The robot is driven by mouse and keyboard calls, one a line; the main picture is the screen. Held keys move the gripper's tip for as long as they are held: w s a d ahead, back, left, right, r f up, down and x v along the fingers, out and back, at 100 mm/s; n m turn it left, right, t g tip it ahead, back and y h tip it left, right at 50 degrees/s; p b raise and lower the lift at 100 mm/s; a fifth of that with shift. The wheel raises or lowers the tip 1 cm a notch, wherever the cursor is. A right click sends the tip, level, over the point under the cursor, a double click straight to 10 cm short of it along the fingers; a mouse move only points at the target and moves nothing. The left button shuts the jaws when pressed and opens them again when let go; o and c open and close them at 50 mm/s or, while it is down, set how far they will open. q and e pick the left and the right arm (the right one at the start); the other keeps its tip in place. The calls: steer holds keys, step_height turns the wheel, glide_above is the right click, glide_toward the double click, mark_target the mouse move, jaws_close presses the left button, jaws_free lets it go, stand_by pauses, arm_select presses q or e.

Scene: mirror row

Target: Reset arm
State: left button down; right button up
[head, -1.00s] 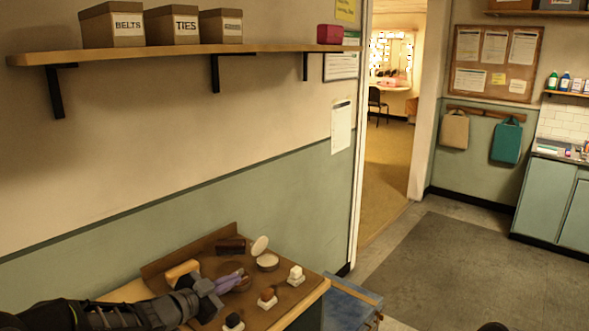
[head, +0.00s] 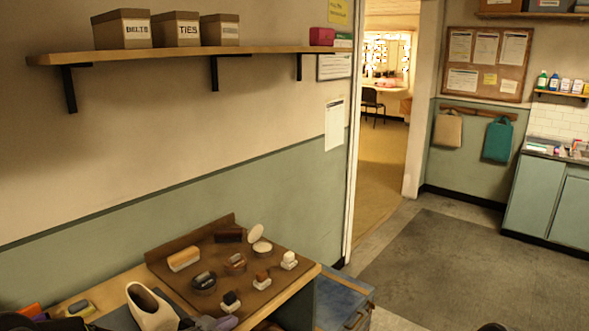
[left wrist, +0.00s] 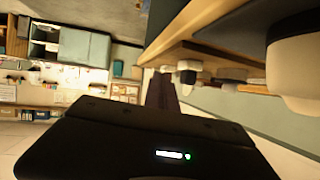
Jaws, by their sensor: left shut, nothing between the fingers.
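My left gripper (head: 218,324) shows at the bottom edge of the head view, just in front of the brown tray and right of a white shoe-like item (head: 151,308). Its purple-grey fingers are shut and empty. In the left wrist view the dark fingers (left wrist: 160,93) point away beside the table edge, below the level of the items there. Most of my left arm is cut off by the lower left of the head view. My right gripper is not in view.
A brown tray (head: 206,242) on the wooden table (head: 113,284) holds brushes, tins and small white-based pieces. A blue chest (head: 342,292) stands right of the table. A wall shelf (head: 190,55) carries labelled boxes. The floor (head: 445,270) at right is clear.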

arm_select(q)
steer(key=s+d+f+n+g+y, duration=0.1)
steer(key=s+d+f+n+g, duration=0.15)
steer(key=s+f, duration=0.7)
steer(key=s+d+f+n+g+y, duration=0.1)
steer(key=s+d+f+n+g, duration=0.2)
steer(key=s+f, duration=0.65)
steer(key=s+d+f+n+g, duration=0.1)
steer(key=s+f+g, duration=0.2)
steer(key=s, duration=0.7)
steer(key=s+d+f+n+g, duration=0.1)
steer(key=s+f, duration=0.4)
steer(key=s, duration=0.5)
steer(key=shift+d+f+g, duration=0.2)
steer(key=shift+d+g, duration=0.6)
steer(key=shift+g, duration=0.25)
